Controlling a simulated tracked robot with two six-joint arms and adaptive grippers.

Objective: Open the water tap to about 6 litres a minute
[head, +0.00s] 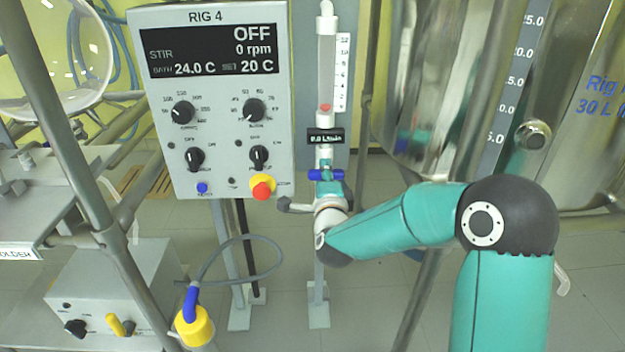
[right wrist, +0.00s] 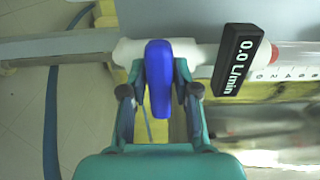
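The water tap's blue handle (head: 326,174) is on the pipe below the flow meter tube (head: 326,70). The handle lies level across the pipe in the head view. The small black display (head: 325,137) reads 0.0 L/min in the right wrist view (right wrist: 238,62). The red float (head: 326,107) sits low in the tube. My right gripper (head: 328,192) is at the tap. In the right wrist view its open fingers (right wrist: 160,85) are on either side of the blue handle (right wrist: 159,75), with narrow gaps showing. My left gripper is not in view.
The RIG 4 control panel (head: 212,110), with knobs and a red stop button (head: 262,188), stands just left of the tap. A large steel vessel (head: 430,80) is at right. A glass vessel (head: 60,50) and a metal frame are at left.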

